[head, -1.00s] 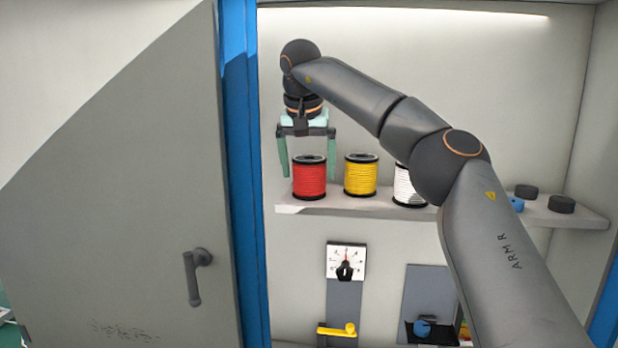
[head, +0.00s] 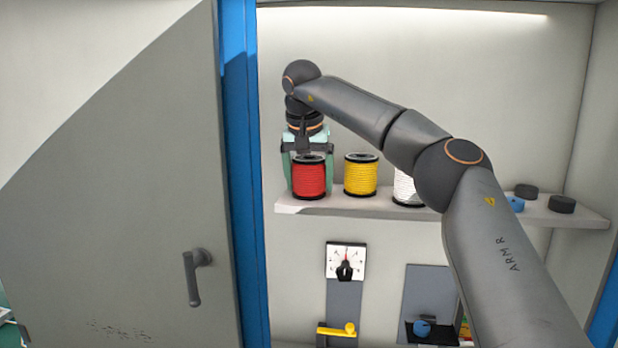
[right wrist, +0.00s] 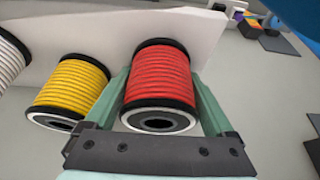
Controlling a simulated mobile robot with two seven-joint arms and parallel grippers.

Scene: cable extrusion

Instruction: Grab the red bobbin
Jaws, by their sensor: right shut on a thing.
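The red bobbin (head: 309,179), with black end rims, stands upright at the left end of the shelf. My right gripper (head: 309,188) reaches down over it from above, with its green fingers at either side, partly hidden behind the bobbin in the head view. In the right wrist view the fingers are shut on the red bobbin (right wrist: 160,77), one on each side. The bobbin still appears to rest on the shelf. My left gripper is not in view.
The yellow bobbin (head: 361,175) stands just right of the red one, then a white bobbin (head: 405,188) partly behind my arm. A grey door (head: 120,200) stands at left.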

